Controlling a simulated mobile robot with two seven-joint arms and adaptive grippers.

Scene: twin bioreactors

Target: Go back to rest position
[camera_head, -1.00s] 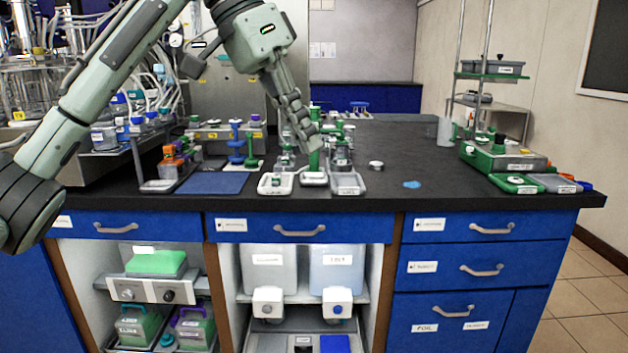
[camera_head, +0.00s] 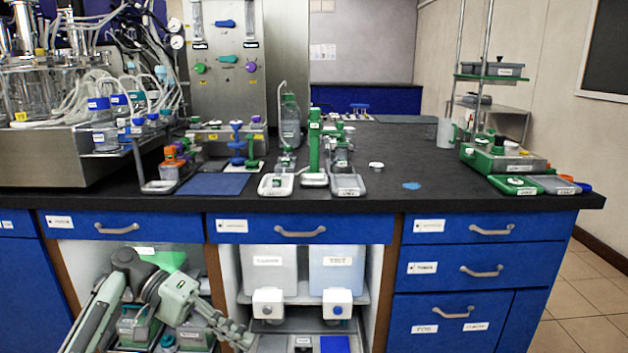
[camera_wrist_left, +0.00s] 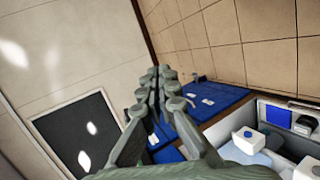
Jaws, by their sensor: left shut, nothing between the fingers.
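My left gripper (camera_head: 246,342) is low in the head view, in front of the open cabinet under the bench. Its arm comes in from the bottom left and the fingers point down to the right. In the left wrist view the fingers of my left gripper (camera_wrist_left: 163,75) lie close together with nothing between them. My right gripper is in neither view.
The black bench top (camera_head: 440,192) stands ahead with racks and bottles on it. Blue drawers (camera_head: 475,268) and open shelves holding white containers (camera_head: 336,268) are below. A green-based stand (camera_head: 500,160) is at the right. Tiled floor (camera_head: 578,308) is free at far right.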

